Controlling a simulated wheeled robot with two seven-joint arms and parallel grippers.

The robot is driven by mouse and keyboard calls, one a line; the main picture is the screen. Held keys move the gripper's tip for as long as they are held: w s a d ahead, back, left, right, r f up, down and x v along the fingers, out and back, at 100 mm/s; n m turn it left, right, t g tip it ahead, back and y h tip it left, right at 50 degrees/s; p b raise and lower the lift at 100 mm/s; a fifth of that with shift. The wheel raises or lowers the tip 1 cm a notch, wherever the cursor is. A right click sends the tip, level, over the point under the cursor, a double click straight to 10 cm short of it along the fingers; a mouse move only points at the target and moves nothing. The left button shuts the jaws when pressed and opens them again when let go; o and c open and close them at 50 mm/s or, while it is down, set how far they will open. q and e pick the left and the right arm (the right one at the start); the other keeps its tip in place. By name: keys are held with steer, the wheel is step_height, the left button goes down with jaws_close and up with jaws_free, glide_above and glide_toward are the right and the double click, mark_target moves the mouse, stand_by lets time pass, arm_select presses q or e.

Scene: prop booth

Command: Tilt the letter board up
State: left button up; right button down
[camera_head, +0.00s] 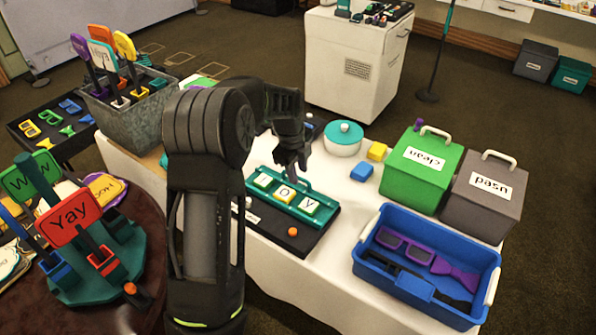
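The teal letter board (319,217) lies low on a black base (316,235) on the white-covered table. My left arm hides part of the table left of the board. My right gripper does not show.
A teal-lidded white pot (343,139) and yellow and blue blocks (362,172) stand behind the board. Green (423,172) and grey (487,198) lidded boxes and a blue tray (425,308) are on the right. A round sign stand (85,285) is at left.

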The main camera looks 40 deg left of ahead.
arm_select(q)
steer(key=shift+w+f, duration=0.1)
steer(key=shift+f, duration=0.35)
steer(key=shift+c, duration=0.3)
jaws_close()
stand_by(0.9)
